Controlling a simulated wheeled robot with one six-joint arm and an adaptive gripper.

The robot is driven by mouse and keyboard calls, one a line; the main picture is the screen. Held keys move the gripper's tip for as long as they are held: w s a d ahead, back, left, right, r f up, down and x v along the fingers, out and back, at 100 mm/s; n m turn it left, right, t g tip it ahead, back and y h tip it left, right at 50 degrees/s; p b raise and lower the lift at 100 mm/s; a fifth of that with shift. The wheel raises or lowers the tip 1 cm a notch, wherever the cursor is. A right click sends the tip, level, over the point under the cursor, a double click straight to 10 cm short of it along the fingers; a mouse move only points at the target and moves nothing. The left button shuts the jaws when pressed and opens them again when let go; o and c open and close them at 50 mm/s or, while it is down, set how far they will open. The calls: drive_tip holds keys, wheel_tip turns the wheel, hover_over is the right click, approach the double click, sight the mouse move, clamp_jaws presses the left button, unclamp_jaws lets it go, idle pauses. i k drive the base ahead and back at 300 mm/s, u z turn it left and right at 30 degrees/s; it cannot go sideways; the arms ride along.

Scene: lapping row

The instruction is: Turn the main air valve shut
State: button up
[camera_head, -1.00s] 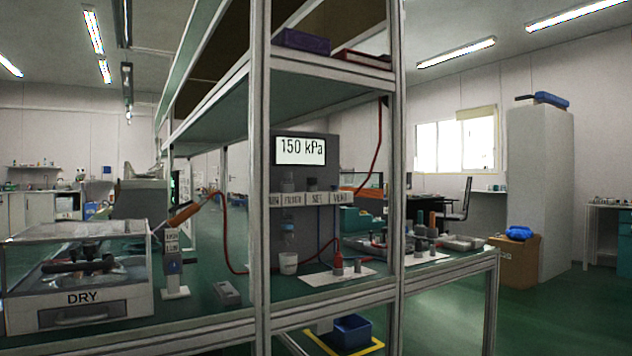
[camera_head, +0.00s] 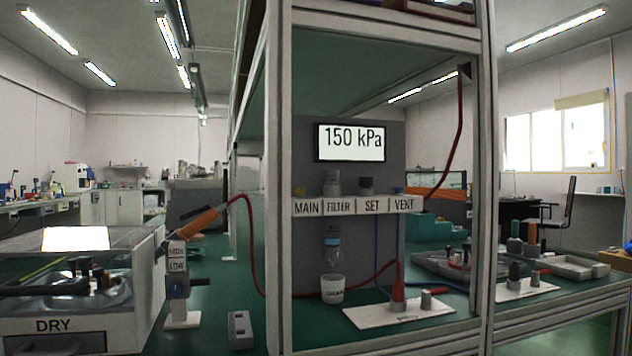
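The air panel (camera_head: 378,240) stands inside the shelf frame, with a display (camera_head: 350,142) reading 150 kPa. Under it runs a label strip (camera_head: 357,206) marked MAIN, FILTER, SET and VENT. Above MAIN, at the strip's left end, a small yellowish part (camera_head: 300,189) shows beside the frame post; it may be the main valve's handle, but its position is too small to tell. A grey knob (camera_head: 332,184) is above FILTER and a dark knob (camera_head: 366,186) above SET. My gripper is not in view.
The shelf post (camera_head: 278,200) stands just left of MAIN. A white cup (camera_head: 332,289) sits below the filter. A red hose (camera_head: 243,215) runs from an orange-handled tool (camera_head: 193,222) on a stand. A DRY-labelled box (camera_head: 80,328) is at left. A white plate (camera_head: 375,316) lies in front.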

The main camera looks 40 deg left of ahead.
sight(302, 191)
drive_tip(key=u, duration=0.45)
drive_tip(key=i, duration=0.65)
drive_tip(key=u, duration=0.7)
